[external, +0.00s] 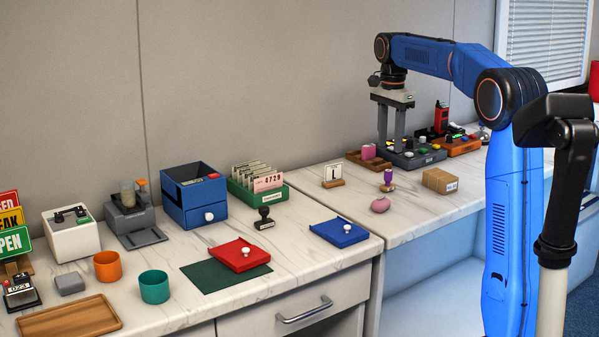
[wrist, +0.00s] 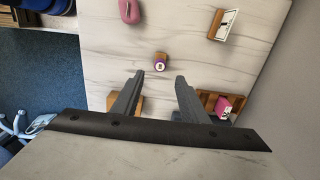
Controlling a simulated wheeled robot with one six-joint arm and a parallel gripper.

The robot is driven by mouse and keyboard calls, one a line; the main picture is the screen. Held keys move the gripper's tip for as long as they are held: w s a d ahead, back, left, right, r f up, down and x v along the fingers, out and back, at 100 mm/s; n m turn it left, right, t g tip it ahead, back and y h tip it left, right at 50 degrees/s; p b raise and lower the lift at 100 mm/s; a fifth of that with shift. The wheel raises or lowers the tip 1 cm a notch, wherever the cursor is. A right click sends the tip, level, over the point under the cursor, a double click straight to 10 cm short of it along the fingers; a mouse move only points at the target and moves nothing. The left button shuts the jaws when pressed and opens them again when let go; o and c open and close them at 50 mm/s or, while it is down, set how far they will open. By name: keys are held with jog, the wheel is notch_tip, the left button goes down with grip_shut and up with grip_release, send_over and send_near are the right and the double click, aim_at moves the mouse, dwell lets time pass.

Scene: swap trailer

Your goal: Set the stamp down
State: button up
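A black stamp with a rounded handle (external: 264,219) stands upright on the left counter, in front of the green card box. A small purple piece (external: 387,180) stands on the right counter; it also shows in the wrist view (wrist: 160,63), and I cannot tell whether it is a stamp too. My gripper (external: 391,145) is above the right counter, fingers pointing down. In the wrist view my gripper (wrist: 159,78) has its fingers wide apart with nothing held between them. The purple piece is apart from the fingers.
A pink rounded object (external: 380,205), a cardboard box (external: 440,181), a card stand (external: 333,176) and a wooden tray with a pink block (external: 368,157) surround the purple piece. A blue flat case (external: 339,232) and a red one (external: 240,255) lie on the left counter.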

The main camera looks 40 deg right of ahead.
jog(key=s+a+f+n+t, duration=0.1)
jog(key=s+a+n, duration=0.45)
jog(key=s, duration=0.45)
jog(key=s+a+f+n+t, duration=0.15)
jog(key=s+a+n, duration=0.35)
jog(key=s, duration=0.5)
jog(key=s+a+f+n+t, duration=0.1)
jog(key=s+a+f+n, duration=0.2)
jog(key=s+f, duration=0.3)
jog(key=s+a+f+n+t, duration=0.1)
jog(key=s+a+f+n, duration=0.2)
jog(key=s+f, duration=0.4)
jog(key=s+n, duration=0.1)
jog(key=s, duration=0.3)
jog(key=shift+a+f, duration=0.15)
jog(key=shift+a, duration=0.15)
